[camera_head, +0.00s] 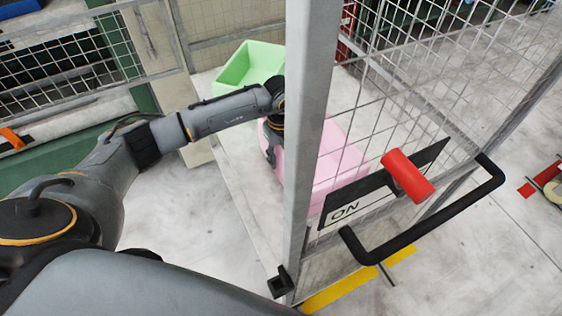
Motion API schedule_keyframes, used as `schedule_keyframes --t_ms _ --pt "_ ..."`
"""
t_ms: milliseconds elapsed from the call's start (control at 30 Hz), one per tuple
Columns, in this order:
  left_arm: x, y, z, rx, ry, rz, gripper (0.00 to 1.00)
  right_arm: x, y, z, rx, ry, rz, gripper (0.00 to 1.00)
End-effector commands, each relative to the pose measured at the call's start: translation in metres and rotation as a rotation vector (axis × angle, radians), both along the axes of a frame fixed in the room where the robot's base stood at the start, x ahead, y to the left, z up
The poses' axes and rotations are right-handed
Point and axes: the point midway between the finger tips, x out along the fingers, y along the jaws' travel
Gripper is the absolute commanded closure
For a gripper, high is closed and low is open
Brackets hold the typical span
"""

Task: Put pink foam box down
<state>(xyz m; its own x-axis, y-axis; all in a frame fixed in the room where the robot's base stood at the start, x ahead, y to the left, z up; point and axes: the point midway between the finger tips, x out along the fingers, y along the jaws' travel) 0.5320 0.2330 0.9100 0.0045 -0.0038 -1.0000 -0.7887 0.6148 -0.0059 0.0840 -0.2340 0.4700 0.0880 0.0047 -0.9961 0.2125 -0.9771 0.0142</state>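The pink foam box (335,150) is seen partly through the wire mesh, behind the grey post, on or just above a pale surface; I cannot tell which. My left arm reaches in from the left, and its gripper (272,150) is at the box's left side. The gripper is small, dark and partly hidden by the post, so its fingers do not show clearly. I cannot tell whether it grips the box wall. My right gripper is out of view.
A light green box (250,64) stands behind the pink one. A grey post (308,120) and mesh door with a black handle (430,222), red knob (408,175) and ON sign (345,211) stand close in front. Open floor (480,260) lies at right.

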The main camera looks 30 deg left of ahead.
Motion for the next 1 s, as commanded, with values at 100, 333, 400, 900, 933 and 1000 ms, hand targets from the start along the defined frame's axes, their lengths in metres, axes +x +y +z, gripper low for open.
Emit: schedule_keyframes --t_ms 100,333,400,900,933,1000 --pt "0.001 0.000 0.024 0.000 -0.006 -0.002 0.63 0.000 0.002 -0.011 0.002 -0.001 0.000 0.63" --pt "0.001 0.001 0.072 0.001 -0.006 -0.001 0.63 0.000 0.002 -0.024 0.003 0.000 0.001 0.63" --pt "0.000 0.001 0.082 0.000 -0.004 0.000 0.63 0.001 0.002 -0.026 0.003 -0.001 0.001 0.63" --pt "-0.001 0.001 0.098 0.001 0.001 0.000 0.63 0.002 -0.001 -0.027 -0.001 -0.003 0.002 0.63" --pt "-0.001 0.001 0.098 0.001 0.000 0.000 0.63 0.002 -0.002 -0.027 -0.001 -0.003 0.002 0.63" --pt "-0.001 0.001 0.098 0.001 0.001 0.000 0.63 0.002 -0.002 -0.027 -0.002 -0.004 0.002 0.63"
